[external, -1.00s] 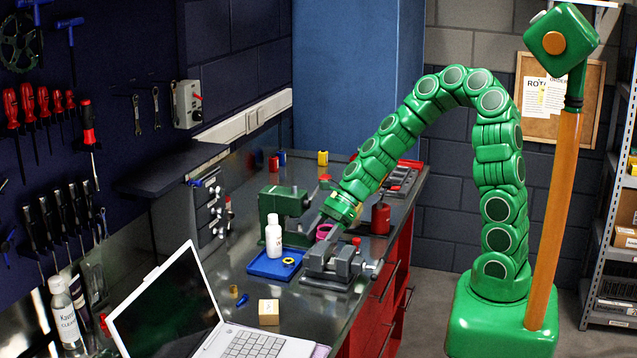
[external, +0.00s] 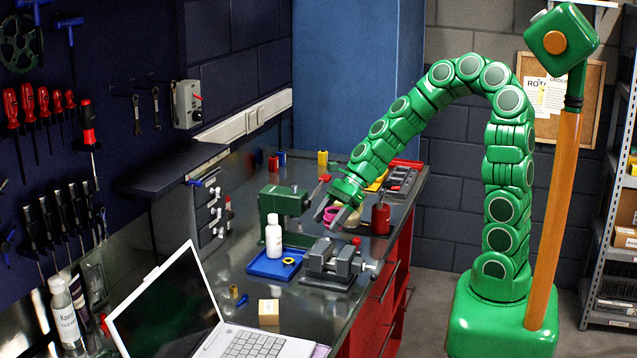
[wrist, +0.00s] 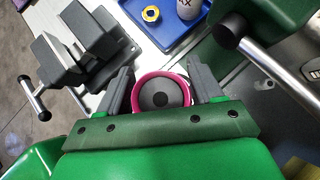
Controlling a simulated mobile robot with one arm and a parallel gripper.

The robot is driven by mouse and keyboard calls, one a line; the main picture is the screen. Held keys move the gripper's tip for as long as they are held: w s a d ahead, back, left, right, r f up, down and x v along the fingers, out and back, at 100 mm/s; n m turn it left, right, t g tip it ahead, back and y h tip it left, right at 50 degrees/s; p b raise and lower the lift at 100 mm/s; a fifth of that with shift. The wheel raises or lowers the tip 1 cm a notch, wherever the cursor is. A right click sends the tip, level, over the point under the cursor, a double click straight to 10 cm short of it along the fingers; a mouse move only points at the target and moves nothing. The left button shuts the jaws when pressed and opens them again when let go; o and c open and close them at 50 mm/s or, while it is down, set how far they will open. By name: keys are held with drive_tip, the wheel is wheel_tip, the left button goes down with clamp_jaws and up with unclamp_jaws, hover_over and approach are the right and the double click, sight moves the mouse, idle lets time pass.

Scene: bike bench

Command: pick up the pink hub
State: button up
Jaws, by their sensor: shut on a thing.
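The pink hub (external: 331,214) is a short round piece with a pink rim. In the wrist view the hub (wrist: 160,92) shows a grey face with a dark centre and sits between the two grey fingers. My gripper (external: 330,217) is shut on it, one finger on each side, and holds it above the bench, behind the grey vise. The gripper (wrist: 162,76) also shows in the wrist view. The fingers partly cover the hub in the external view.
The grey vise (external: 332,261) stands just in front. A blue tray (external: 268,266) with a white bottle (external: 274,236) and a yellow ring (external: 289,262) lies to the left. A green machine (external: 283,203) stands behind the tray. A red can (external: 381,218) is to the right.

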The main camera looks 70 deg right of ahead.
drive_tip(key=s+r, duration=0.1)
drive_tip(key=r, duration=0.1)
drive_tip(key=s+r, duration=0.1)
drive_tip(key=s, duration=0.1)
drive_tip(key=shift+s+d+r, duration=0.15)
drive_tip(key=shift+s+r, duration=0.1)
drive_tip(key=shift+r, duration=0.15)
drive_tip(key=s+r, duration=0.3)
drive_tip(key=s, duration=0.5)
drive_tip(key=shift+s+d+r, duration=0.15)
drive_tip(key=shift+s+d, duration=0.05)
drive_tip(key=shift+d, duration=0.05)
drive_tip(key=shift+r, duration=0.15)
